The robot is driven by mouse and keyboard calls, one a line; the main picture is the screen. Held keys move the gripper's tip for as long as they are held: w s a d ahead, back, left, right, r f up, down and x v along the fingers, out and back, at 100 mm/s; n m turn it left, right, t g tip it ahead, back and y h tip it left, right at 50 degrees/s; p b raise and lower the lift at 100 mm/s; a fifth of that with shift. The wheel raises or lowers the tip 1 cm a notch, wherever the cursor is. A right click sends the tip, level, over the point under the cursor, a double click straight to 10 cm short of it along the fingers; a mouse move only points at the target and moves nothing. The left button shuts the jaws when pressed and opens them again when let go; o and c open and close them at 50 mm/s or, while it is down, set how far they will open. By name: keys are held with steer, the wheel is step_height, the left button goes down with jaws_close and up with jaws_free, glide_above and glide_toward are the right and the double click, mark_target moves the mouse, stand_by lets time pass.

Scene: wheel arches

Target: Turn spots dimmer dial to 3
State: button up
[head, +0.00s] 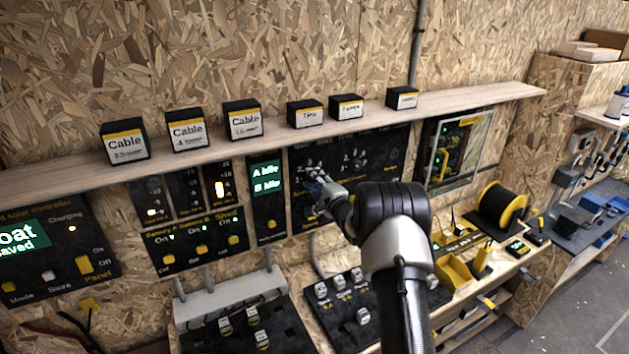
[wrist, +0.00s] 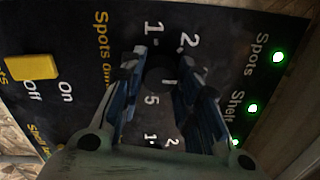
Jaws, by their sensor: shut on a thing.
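The spots dimmer dial (wrist: 158,80) is a dark round knob on a black panel, seen between my fingers in the wrist view. A short white line lies at its right side, and white numbers such as 1 and 2 surround it. Part of the scale is hidden by the fingers, so I cannot tell the exact setting. The yellow label "Spots dim..." (wrist: 103,50) is partly covered. My gripper (wrist: 160,72) has its two blue-padded fingers on either side of the dial, shut on it. In the head view, my gripper (head: 318,188) is at the black panel and hides the dial.
A yellow switch (wrist: 32,66) marked On and Off sits left of the dial in the wrist view. Green lights (wrist: 278,57) line the right side. In the head view, a wooden shelf (head: 270,122) with several labelled boxes runs above the panels.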

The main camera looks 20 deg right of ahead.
steer(key=o, duration=1.1)
steer(key=s, duration=1.2)
steer(key=shift+d, duration=0.2)
